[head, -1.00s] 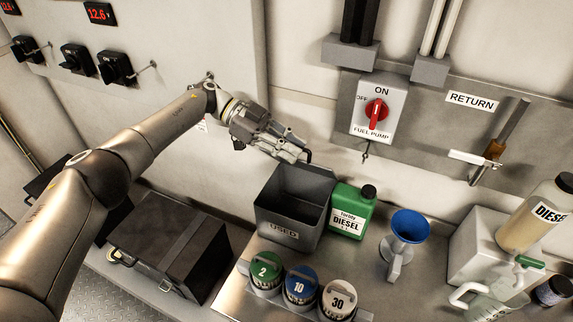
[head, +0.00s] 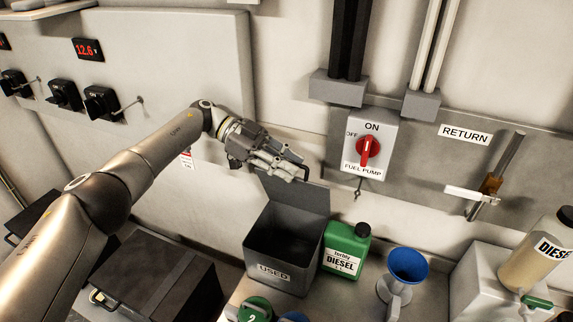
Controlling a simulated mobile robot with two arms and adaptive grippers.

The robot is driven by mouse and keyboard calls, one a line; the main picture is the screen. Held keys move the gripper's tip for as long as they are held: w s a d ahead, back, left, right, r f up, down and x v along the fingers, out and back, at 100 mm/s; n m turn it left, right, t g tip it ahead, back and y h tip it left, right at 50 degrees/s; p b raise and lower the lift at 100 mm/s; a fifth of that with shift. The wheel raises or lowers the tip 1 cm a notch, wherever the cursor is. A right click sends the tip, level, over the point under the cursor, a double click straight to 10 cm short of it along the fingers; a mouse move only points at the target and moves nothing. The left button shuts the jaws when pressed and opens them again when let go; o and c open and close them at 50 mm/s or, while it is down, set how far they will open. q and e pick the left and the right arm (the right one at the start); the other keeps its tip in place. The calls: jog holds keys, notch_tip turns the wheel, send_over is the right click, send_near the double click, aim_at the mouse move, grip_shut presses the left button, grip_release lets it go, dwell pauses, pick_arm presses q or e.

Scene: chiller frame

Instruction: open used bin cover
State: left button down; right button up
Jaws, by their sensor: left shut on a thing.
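The used bin (head: 283,278) is a dark grey open-topped box labelled USED, standing on the metal counter below the wall. Its cover (head: 298,200) stands raised at the back of the bin, and the dark inside of the bin shows. My left gripper (head: 300,172) is at the top edge of the cover, shut on its dark handle. The fingers partly hide the handle and the cover's upper left edge. My right gripper is not in the picture.
A green diesel jug (head: 345,250) stands close to the bin's right side, with a blue funnel (head: 407,267) beyond it. The fuel pump switch (head: 369,148) is on the wall to the right of my gripper. A black case (head: 155,275) lies at left.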

pick_arm(q)
jog(key=c, duration=1.6)
grip_release()
jog(key=shift+f, duration=0.15)
jog(key=shift+c, duration=0.2)
jog(key=shift+o, duration=0.4)
jog(key=shift+w+d+f, duration=0.1)
jog(key=shift+w+d, duration=0.05)
jog(key=shift+w, duration=0.1)
jog(key=shift+s+r, duration=0.1)
jog(key=shift+r, duration=0.35)
notch_tip(320, 180, up, 9)
jog(key=shift+r, duration=0.1)
